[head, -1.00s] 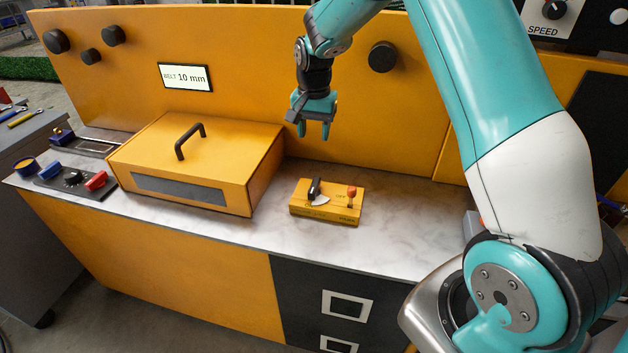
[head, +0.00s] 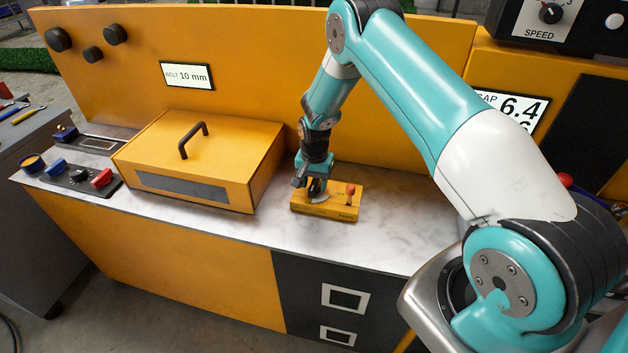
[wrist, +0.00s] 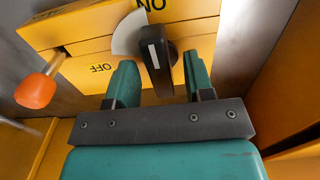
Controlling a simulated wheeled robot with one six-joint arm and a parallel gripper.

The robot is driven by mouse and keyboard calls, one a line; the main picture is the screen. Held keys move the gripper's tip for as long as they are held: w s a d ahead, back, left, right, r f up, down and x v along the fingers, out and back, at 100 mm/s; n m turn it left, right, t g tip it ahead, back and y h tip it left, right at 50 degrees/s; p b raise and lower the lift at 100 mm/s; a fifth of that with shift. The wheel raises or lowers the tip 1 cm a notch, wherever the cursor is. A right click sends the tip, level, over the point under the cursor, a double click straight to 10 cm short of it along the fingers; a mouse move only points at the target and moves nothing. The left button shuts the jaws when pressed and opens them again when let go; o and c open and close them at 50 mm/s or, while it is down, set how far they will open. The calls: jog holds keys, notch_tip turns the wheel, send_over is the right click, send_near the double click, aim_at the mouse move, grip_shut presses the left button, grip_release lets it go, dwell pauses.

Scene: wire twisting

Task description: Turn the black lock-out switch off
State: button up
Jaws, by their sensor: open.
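The black lock-out switch (wrist: 155,58) is a lever knob with a white line, on a small yellow box (head: 338,211) on the counter. My gripper (wrist: 160,82) is open, with one teal finger on each side of the black knob. I cannot tell whether the fingers touch it. In the head view my gripper (head: 317,188) is down at the box's left part and mostly hides the knob.
A red-orange knobbed lever (wrist: 38,90) stands on the same box, also seen in the head view (head: 351,190). A large yellow handled cover (head: 200,160) stands to the left. A control panel (head: 72,178) sits farther left. The marble counter (head: 390,240) is clear right of the box.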

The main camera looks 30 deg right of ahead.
jog(key=shift+f, duration=0.25)
grip_shut()
